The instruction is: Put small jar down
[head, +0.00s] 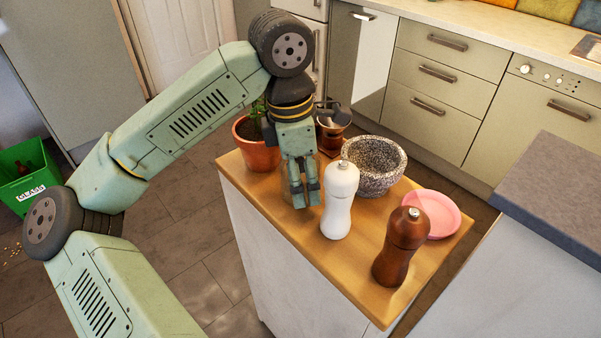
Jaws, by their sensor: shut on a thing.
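My gripper (306,203) points down over the wooden worktop (268,200), left of the white mill. It is shut on the small jar (291,188), which looks like clear glass and shows only faintly around and between the fingers. The fingers hide much of the jar. The jar's base is at or very close to the worktop; I cannot tell whether it touches.
A white mill (339,202) stands close right of my gripper. A brown mill (399,247), a pink plate (434,213), a stone mortar (373,167) and a potted plant (257,153) also stand on the worktop. Its front left strip is clear.

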